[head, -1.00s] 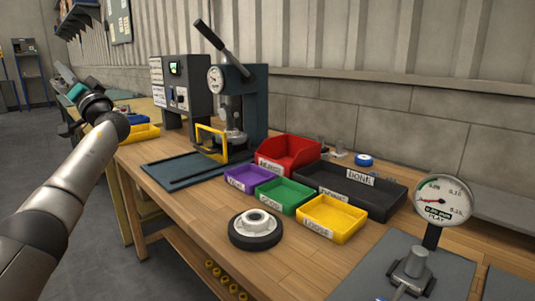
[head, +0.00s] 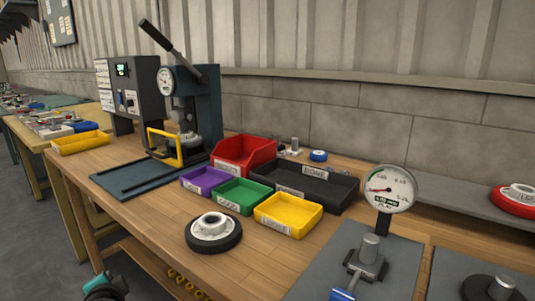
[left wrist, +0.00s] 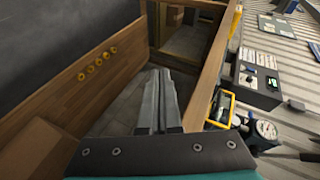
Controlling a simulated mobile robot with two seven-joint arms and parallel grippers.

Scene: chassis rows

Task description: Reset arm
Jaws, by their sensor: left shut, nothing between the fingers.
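My left gripper shows only in part at the bottom left edge of the head view, as a teal and black piece (head: 106,287), low beside the front of the workbench. In the left wrist view its two grey fingers (left wrist: 158,78) lie together, shut and empty. They point past the bench's wooden edge and touch nothing that I can see. My right gripper is in neither view.
The bench (head: 160,207) holds a press (head: 190,107), a wheel hub (head: 213,232), purple (head: 203,180), green (head: 240,195), yellow (head: 288,214), red (head: 243,152) and black bins (head: 318,187), and a dial gauge (head: 388,189). Bare wood lies left of the hub.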

